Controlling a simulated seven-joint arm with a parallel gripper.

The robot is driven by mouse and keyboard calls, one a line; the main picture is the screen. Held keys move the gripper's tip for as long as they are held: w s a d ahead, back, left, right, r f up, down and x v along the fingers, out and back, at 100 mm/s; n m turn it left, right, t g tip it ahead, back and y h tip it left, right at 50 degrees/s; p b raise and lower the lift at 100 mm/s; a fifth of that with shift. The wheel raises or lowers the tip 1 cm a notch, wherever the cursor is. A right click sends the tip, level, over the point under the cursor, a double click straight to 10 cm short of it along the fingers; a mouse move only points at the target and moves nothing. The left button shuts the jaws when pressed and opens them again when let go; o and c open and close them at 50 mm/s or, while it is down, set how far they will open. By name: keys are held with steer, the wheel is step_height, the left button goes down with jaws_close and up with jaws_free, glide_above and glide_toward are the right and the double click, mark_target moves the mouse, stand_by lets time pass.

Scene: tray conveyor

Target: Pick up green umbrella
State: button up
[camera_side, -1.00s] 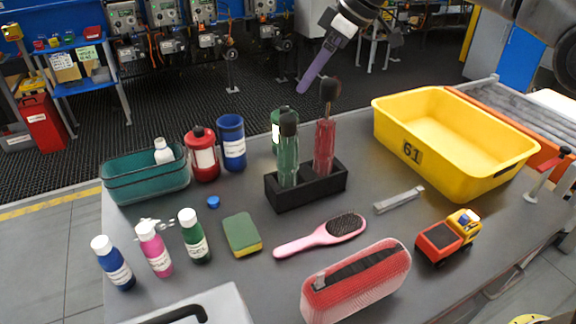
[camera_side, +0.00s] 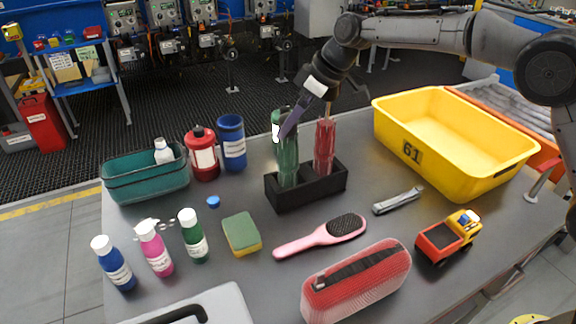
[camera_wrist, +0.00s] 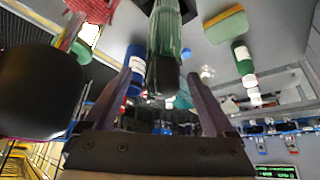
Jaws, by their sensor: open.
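The green umbrella (camera_side: 288,163) stands upright, folded, in a black stand (camera_side: 308,189) at the middle of the table. In the side view my gripper (camera_side: 287,130) is at its upper part, and a purple finger crosses in front of its top. In the wrist view the green umbrella (camera_wrist: 165,40) runs down from the top centre, its dark handle end lying between my two spread purple fingers (camera_wrist: 165,95). My gripper is open. I cannot tell whether a finger touches it. The red umbrella (camera_side: 324,146) stands beside it on the right; its handle is hidden behind my wrist.
The red umbrella's dark handle (camera_wrist: 40,90) looms large at left in the wrist view. A blue bottle (camera_side: 231,143) and red bottle (camera_side: 203,154) stand to the left. A yellow bin (camera_side: 478,178) is at right. A hairbrush (camera_side: 322,236) and sponge (camera_side: 242,233) lie in front.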

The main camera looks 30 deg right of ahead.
mark_target(288, 167)
steer(key=x, duration=0.5)
steer(key=shift+s+a+f, duration=0.1)
steer(key=shift+s+f, duration=0.1)
jaws_close()
steer(key=shift+r, duration=0.1)
